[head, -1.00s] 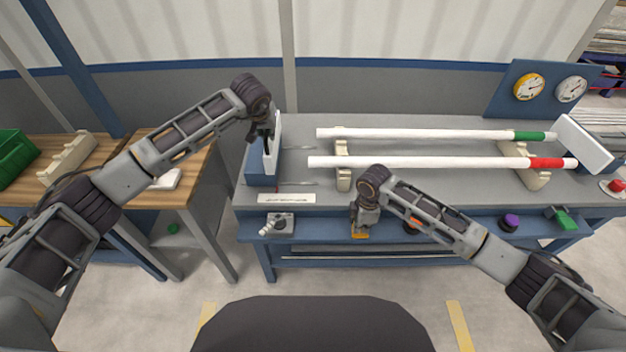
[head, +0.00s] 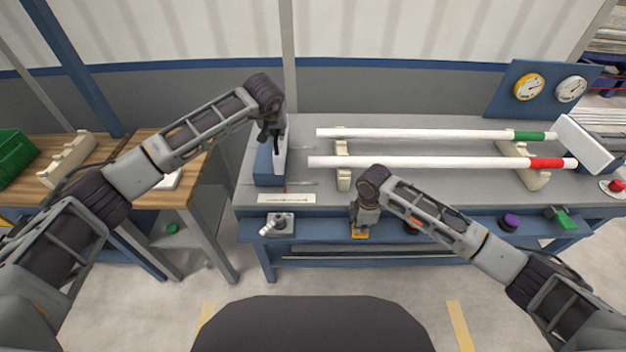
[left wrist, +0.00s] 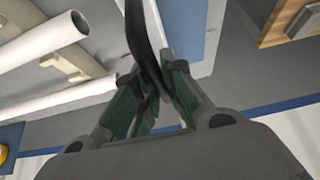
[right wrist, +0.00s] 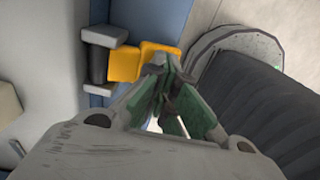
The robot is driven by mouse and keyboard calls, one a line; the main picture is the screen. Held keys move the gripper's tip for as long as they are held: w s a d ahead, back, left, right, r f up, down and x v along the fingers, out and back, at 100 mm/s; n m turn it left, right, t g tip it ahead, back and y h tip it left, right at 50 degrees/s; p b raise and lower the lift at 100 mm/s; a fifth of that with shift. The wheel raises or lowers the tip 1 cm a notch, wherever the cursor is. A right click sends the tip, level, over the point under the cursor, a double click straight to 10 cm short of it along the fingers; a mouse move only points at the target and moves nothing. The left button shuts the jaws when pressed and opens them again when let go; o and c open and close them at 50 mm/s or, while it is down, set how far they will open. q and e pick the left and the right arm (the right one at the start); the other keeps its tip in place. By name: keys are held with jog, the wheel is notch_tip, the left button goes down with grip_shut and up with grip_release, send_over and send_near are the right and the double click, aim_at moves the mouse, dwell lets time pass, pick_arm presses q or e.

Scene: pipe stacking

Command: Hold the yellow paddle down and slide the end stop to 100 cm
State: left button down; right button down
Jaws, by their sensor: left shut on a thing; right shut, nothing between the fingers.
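The end stop (head: 265,170) is a blue block with a white face plate, at the left end of the bench. My left gripper (head: 270,132) is above it, shut on its black upright handle (left wrist: 143,30). The left wrist view shows the fingers (left wrist: 160,75) around this handle. The yellow paddle (head: 360,235) is on the bench's front rail; it also shows in the right wrist view (right wrist: 124,63). My right gripper (head: 358,222) is shut and empty, its tips at the paddle's end. A white scale strip (head: 287,198) lies in front of the end stop; its figures are too small to read.
Two white pipes, one with a green band (head: 430,133) and one with a red band (head: 430,162), lie on cream supports (head: 343,178) to the right of the end stop, with a gap between. A lever (head: 280,223) and a purple knob (head: 511,220) are on the front rail.

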pick_arm(q)
jog(key=shift+d, duration=0.6)
pick_arm(e)
jog(key=shift+s+f, duration=0.1)
jog(key=shift+f, duration=0.1)
pick_arm(q)
jog(key=shift+d, duration=1.6)
jog(key=shift+s+d, duration=0.1)
jog(key=shift+d, duration=0.45)
pick_arm(e)
jog(key=shift+d, duration=0.1)
jog(key=shift+r, duration=0.15)
pick_arm(q)
jog(key=shift+f, duration=0.1)
pick_arm(e)
jog(key=shift+r, duration=2.05)
